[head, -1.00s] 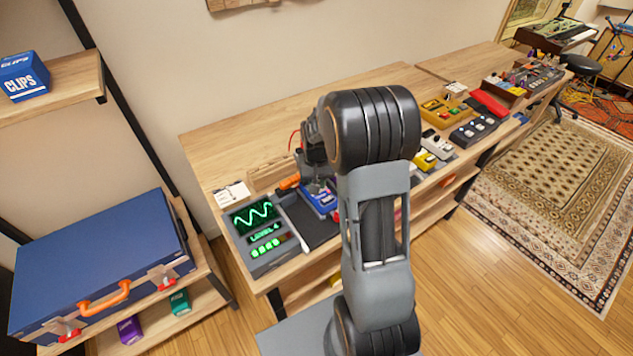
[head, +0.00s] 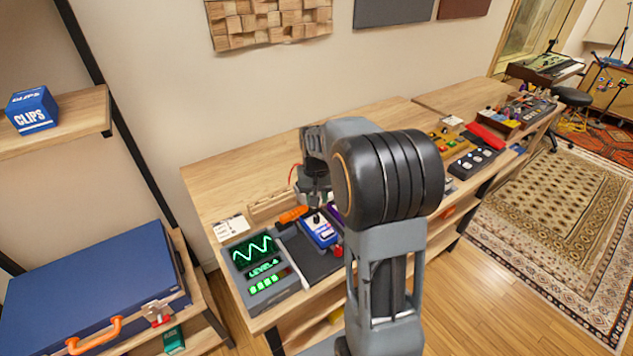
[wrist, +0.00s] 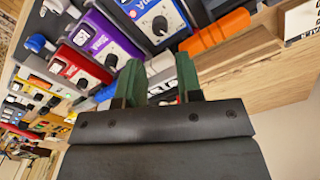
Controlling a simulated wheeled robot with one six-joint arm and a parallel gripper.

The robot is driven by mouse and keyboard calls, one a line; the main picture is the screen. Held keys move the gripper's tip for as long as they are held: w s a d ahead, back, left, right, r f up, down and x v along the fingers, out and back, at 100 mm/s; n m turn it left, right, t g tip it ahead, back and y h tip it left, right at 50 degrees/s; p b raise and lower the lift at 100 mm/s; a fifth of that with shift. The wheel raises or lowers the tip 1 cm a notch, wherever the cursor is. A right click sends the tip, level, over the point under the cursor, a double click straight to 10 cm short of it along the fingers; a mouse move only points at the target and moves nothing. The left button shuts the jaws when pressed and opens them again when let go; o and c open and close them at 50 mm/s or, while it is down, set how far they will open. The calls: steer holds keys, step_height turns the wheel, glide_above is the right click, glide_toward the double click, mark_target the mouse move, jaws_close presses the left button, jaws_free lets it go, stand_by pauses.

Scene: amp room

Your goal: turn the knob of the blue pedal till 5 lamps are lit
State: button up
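The blue pedal (head: 321,232) lies on a dark mat on the bench, with its dark knob (head: 316,217) on the upper part. In the wrist view the blue pedal (wrist: 172,12) and its knob (wrist: 160,25) show at the top, beyond the fingertips. My gripper (wrist: 160,78) is open, its two green-padded fingers apart with nothing between them. In the head view it hangs just behind and above the pedal, clear of the knob. The meter (head: 262,268) left of the pedal shows a green wave, a level readout and several lit green lamps, with a dark one at the right end.
A white card (head: 230,228) stands behind the meter.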

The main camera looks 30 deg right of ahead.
steer(key=shift+r, duration=2.95)
steer(key=s+a+n+t, duration=0.1)
steer(key=s+a+n, duration=0.1)
steer(key=s+a, duration=0.3)
steer(key=s+a+n+t, duration=0.2)
steer(key=s+a, duration=0.3)
steer(key=s, duration=0.6)
steer(key=shift+s+a+t, duration=0.2)
steer(key=shift+a+t, duration=0.1)
